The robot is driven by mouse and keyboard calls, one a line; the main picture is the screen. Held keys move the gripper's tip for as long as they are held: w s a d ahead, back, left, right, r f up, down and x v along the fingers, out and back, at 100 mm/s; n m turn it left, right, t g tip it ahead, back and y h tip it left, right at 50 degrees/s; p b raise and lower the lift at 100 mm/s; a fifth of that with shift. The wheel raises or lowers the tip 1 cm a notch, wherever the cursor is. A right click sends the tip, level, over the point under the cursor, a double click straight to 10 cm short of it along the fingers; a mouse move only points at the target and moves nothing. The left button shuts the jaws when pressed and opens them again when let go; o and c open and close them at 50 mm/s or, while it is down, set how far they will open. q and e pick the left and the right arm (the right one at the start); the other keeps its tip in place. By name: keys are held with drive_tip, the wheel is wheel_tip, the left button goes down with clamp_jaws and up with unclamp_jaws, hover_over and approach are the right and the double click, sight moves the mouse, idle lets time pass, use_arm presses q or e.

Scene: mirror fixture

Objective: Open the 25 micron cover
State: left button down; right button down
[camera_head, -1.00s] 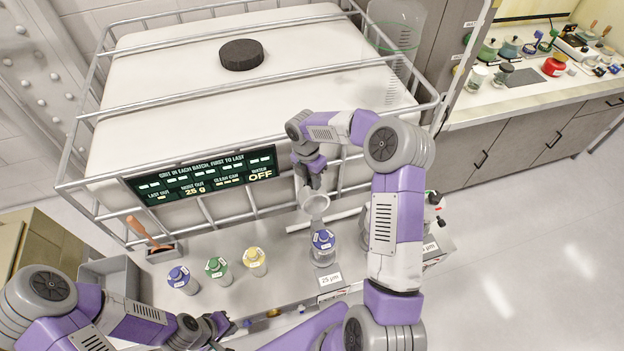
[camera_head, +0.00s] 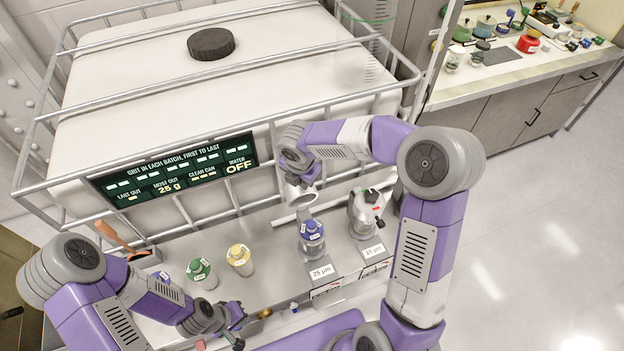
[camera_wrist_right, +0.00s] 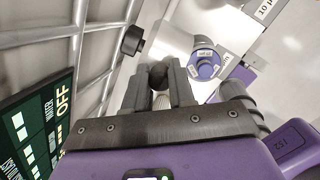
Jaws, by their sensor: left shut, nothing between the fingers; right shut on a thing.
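The 25 µm station (camera_head: 321,272) stands at the bench front, labelled "25 µm", with a blue-topped jar (camera_head: 311,238) upright on it. A pale grey round piece, which looks like the cover (camera_head: 303,201), is tilted up just behind and above the jar. My right gripper (camera_head: 298,182) is shut on a dark knob (camera_wrist_right: 160,75), which seems to belong to that piece; the fingers hide part of it. The blue-topped jar also shows beyond the fingers in the right wrist view (camera_wrist_right: 206,66). My left gripper (camera_head: 238,336) is shut and empty low at the bench front.
Green-topped (camera_head: 201,273) and yellow-topped (camera_head: 240,259) bottles stand to the left. The tank's metal cage (camera_head: 215,105) and a sign (camera_head: 178,172) rise behind the bench.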

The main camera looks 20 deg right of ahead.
drive_tip(key=c, duration=0.9)
unclamp_jaws()
drive_tip(key=shift+c, duration=0.2)
drive_tip(key=p+v, duration=0.1)
drive_tip(key=v, duration=0.6)
drive_tip(key=shift+r, duration=0.3)
drive_tip(key=shift+s, duration=0.1)
